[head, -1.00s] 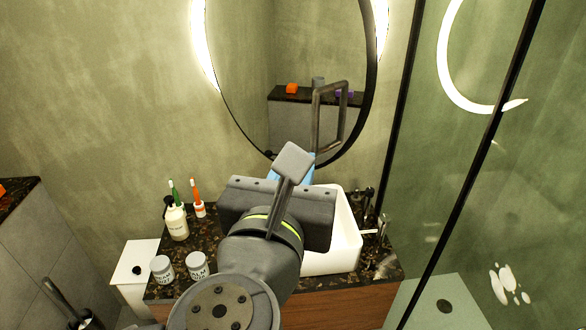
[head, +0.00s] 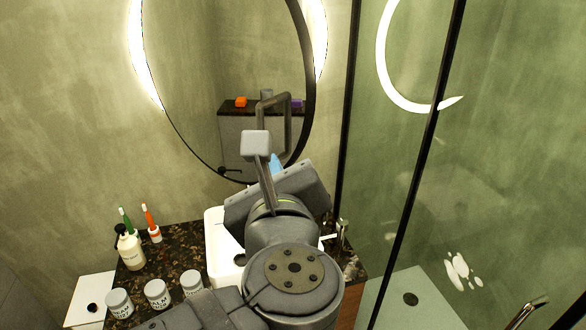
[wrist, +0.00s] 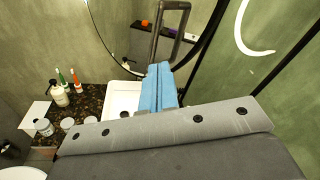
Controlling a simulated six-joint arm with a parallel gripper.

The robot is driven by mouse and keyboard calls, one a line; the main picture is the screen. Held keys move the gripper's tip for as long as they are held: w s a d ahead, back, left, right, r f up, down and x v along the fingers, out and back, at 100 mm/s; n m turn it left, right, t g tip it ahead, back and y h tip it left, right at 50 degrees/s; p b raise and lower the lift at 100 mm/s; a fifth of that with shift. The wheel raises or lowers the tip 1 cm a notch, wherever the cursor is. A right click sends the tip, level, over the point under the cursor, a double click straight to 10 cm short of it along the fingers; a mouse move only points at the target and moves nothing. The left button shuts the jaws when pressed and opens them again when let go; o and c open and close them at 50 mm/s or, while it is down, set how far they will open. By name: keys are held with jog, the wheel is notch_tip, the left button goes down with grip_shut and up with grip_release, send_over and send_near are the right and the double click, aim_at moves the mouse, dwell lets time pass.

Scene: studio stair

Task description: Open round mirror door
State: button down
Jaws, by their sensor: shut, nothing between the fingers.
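The round mirror door (head: 215,75) hangs on the wall with a black rim and a glow behind it. I cannot tell whether it stands slightly ajar. A grey bar handle (head: 287,115) is on its lower right part; it also shows in the wrist view (wrist: 154,35). My gripper (head: 277,160) has light blue fingers, mostly hidden behind my wrist in the head view. In the wrist view the fingers (wrist: 160,70) are together and empty, pointing toward the handle's lower end. They overlap it in the picture; contact cannot be told.
A black-framed glass shower panel (head: 400,180) stands close on the right. The wall left of the mirror is clear.

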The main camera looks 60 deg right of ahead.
jog(key=s+d+f+n+t+y, duration=0.3)
jog(key=d+f+n, duration=0.2)
jog(key=d+n, duration=0.3)
jog(key=s+d+f+n+t+y, duration=0.2)
jog(key=s+d+f+n+t, duration=0.15)
jog(key=d+n, duration=0.45)
jog(key=w+d+n, duration=0.2)
jog(key=w+d, duration=0.1)
jog(key=w, duration=0.7)
jog(key=shift+g, duration=0.45)
jog(key=shift+a+f, duration=0.15)
jog(key=shift+a, duration=0.9)
jog(key=shift+a+f, duration=0.15)
jog(key=shift+a, duration=0.9)
